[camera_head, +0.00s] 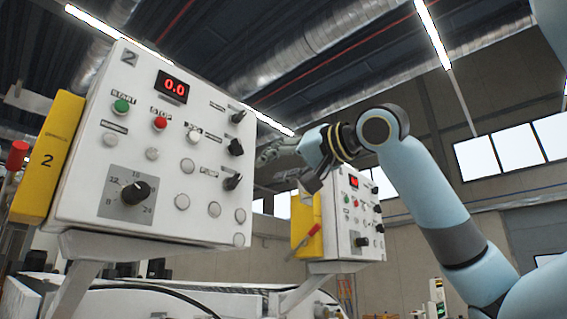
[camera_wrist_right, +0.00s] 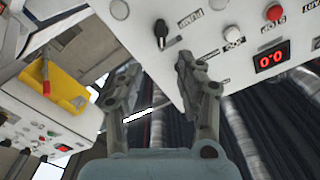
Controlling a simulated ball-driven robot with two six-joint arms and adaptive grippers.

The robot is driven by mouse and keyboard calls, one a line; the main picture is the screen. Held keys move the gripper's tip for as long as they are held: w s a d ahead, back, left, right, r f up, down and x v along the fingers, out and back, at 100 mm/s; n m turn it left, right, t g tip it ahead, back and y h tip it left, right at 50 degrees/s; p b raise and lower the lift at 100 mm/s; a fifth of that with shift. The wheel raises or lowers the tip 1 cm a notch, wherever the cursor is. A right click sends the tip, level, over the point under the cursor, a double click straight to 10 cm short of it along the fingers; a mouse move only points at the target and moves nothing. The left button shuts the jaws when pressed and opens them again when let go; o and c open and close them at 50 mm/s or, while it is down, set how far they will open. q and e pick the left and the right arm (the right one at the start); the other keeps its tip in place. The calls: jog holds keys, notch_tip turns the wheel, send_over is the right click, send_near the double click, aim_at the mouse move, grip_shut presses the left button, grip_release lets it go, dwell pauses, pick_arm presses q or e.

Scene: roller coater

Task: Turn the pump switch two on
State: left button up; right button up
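The large white panel marked 2 (camera_head: 85,150) fills the left of the head view. Three black knob switches run down its right side; the lowest (camera_head: 232,181) seems to match the knob beside the "PUMP" label in the wrist view (camera_wrist_right: 160,32). That knob is uncovered. My right gripper (camera_head: 262,152) is just right of the panel, fingers pointing at the switch column. In the wrist view my right gripper (camera_wrist_right: 153,68) is open and empty; its right finger overlaps the panel and hides part of the switch column. Contact cannot be told. My left gripper is not in view.
Panel 2 also has a red 0.0 display (camera_head: 172,86), a green start button (camera_head: 121,106), a red stop button (camera_head: 160,123) and a dial (camera_head: 134,192). A second white panel (camera_head: 352,215) with a yellow side box (camera_head: 306,228) stands behind, below my right arm.

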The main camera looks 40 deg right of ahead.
jog(key=shift+s, duration=0.95)
